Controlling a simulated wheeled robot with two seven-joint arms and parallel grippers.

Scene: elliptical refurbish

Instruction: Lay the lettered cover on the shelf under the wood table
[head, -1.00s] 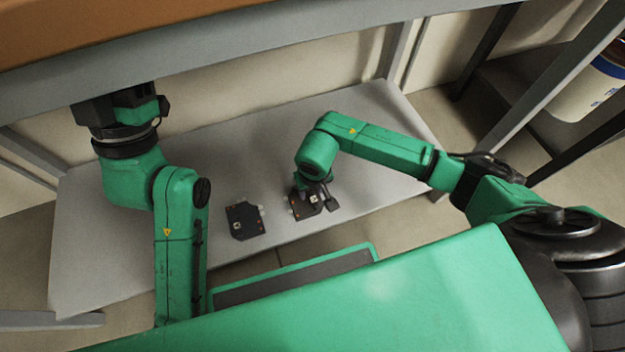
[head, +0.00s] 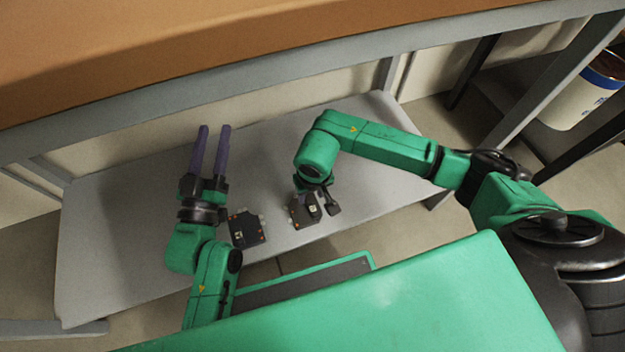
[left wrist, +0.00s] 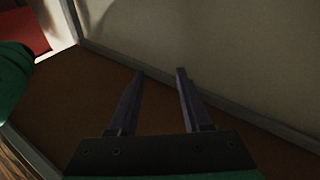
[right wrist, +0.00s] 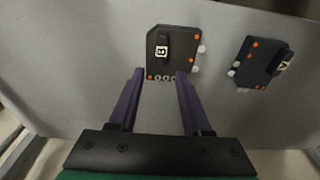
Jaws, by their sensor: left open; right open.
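Two dark lettered covers lie on the grey shelf (head: 120,240) under the wood table (head: 200,50). The right-hand cover (head: 300,212) shows in the right wrist view as the cover with a B label (right wrist: 176,62). The left-hand cover (head: 246,231) shows there at the right (right wrist: 259,64), its tilted label hard to read. My right gripper (head: 314,196) is open, pointing down at the B cover; in the right wrist view its fingertips (right wrist: 160,72) appear either side of that cover's lower part. I cannot tell whether they touch it. My left gripper (head: 214,128) is open and empty, left of the covers.
The table's grey frame (head: 300,65) overhangs the shelf's back. A grey post (head: 550,85) and a dark rack with a white and blue container (head: 590,92) stand at the right. The shelf's left part is bare. The left wrist view shows a brown panel (left wrist: 80,95) with a grey border.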

